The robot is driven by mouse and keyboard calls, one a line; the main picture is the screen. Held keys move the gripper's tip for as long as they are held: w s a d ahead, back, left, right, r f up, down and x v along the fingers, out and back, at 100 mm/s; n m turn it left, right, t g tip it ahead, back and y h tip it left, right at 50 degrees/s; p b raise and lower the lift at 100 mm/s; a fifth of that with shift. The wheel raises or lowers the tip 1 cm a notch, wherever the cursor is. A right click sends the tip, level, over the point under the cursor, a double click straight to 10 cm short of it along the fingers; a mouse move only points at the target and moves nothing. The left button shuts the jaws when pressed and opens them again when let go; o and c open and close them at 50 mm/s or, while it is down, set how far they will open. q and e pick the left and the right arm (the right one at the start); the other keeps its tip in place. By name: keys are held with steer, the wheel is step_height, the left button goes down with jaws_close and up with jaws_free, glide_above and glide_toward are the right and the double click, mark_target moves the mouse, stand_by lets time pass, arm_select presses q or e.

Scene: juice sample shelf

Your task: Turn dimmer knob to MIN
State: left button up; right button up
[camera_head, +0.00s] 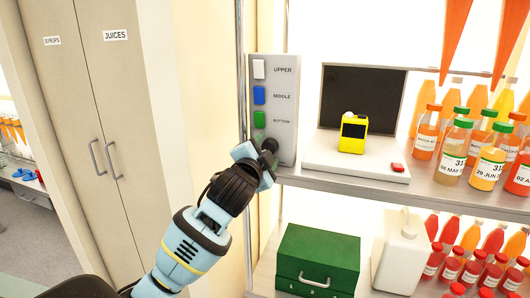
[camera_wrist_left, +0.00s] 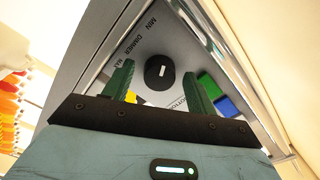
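The dimmer knob (camera_wrist_left: 158,72) is round and black with a short white mark, on a grey panel (camera_head: 286,70). The words MIN, DIMMER and MAX are printed along one side of it in the left wrist view. The mark stands roughly upright in that view; I cannot tell which word it points to. My left gripper (camera_head: 262,156) is at the lower part of the panel. Its two green fingers (camera_wrist_left: 158,82) are apart, with the knob seen between their tips. I cannot tell whether they touch it. In the head view the gripper mostly hides the knob. My right gripper is not in view.
White, blue (camera_head: 259,95) and green (camera_head: 259,119) switches sit above the knob. A metal post (camera_head: 240,60) stands just left of the panel. A yellow device (camera_head: 353,134) sits on a white base to the right. A green box (camera_head: 318,258) and white jug (camera_head: 400,250) stand below.

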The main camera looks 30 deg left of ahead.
arm_select(q)
steer(key=shift+s, duration=0.1)
steer(key=v, duration=0.7)
steer(key=shift+s, duration=0.3)
steer(key=shift+d, duration=0.1)
stand_by(0.3)
steer(key=s+d+f+n+g+h, duration=0.1)
steer(key=s+d+f+g+h, duration=0.15)
steer(key=f, duration=1.15)
steer(key=s+d+f+n+g+h, duration=0.15)
steer(key=d+f, duration=0.25)
steer(key=f, duration=0.9)
steer(key=s+d+f+n+g+h, duration=0.1)
steer(key=s+d+f+n+g, duration=0.1)
steer(key=s+f, duration=0.8)
steer(key=s+d+f+n+g, duration=0.2)
steer(key=s+d+f, duration=0.2)
steer(key=s+f, duration=0.7)
steer(key=s, duration=0.3)
steer(key=shift+d+f+h, duration=0.2)
steer(key=shift+f+h, duration=0.05)
steer(key=shift+h, duration=0.15)
steer(key=shift+n, duration=0.25)
